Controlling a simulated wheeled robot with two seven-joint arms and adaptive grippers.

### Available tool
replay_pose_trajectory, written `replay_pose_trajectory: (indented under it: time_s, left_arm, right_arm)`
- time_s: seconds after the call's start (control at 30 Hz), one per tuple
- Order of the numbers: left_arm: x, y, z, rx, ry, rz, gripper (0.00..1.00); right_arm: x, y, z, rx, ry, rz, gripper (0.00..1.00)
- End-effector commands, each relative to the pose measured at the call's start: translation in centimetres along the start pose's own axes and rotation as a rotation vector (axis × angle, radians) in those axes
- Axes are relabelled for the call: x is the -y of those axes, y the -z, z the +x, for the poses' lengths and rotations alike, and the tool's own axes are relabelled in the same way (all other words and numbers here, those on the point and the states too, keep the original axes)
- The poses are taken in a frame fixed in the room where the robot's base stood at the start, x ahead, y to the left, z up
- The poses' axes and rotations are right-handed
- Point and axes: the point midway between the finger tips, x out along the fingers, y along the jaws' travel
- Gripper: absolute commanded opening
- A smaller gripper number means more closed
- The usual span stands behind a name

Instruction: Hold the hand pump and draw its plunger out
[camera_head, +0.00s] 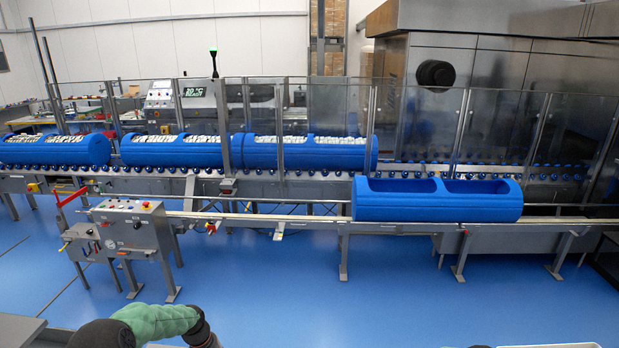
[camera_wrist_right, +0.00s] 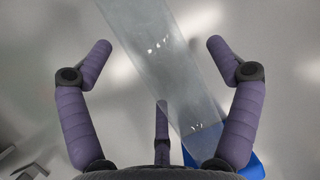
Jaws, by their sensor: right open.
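I cannot make out a hand pump or its plunger in either view. My right gripper (camera_wrist_right: 158,50) shows in the right wrist view with its purple fingers spread wide apart. It is open and nothing is between the fingers. A pale, see-through strip (camera_wrist_right: 155,55) with small bright spots runs slantwise behind the fingers; I cannot tell how far off it is. My left gripper does not show. In the head view a green and dark arm part of mine (camera_head: 155,321) crosses the bottom edge.
A blue two-opening tub (camera_head: 437,212) stands on the near rail. Filled blue tubs (camera_head: 172,155) line the conveyor behind. A grey control box (camera_head: 128,208) stands at the left. The blue floor (camera_head: 290,285) in front is clear. A blue patch (camera_wrist_right: 250,168) shows in the right wrist view.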

Motion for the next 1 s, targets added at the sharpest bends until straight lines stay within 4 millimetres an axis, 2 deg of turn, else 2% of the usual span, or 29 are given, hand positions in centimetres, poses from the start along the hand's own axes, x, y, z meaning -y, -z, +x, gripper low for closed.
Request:
replay_pose_trajectory:
  time_s: [0.23, 0.7, 0.8, 1.0]
  left_arm:
    - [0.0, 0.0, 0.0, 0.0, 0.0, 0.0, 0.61]
    - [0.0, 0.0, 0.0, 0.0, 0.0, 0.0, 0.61]
    - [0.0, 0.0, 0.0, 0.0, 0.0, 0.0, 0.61]
    - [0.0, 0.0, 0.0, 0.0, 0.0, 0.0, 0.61]
  right_arm:
    - [0.1, 0.0, -1.4, -0.001, 0.003, 0.001, 0.9]
    - [0.1, 0.0, -9.8, -0.001, 0.003, 0.0, 0.9]
    - [0.1, 0.0, -10.9, -0.001, 0.002, 0.0, 0.9]
    - [0.0, 0.0, -11.9, 0.0, 0.0, 0.0, 0.9]
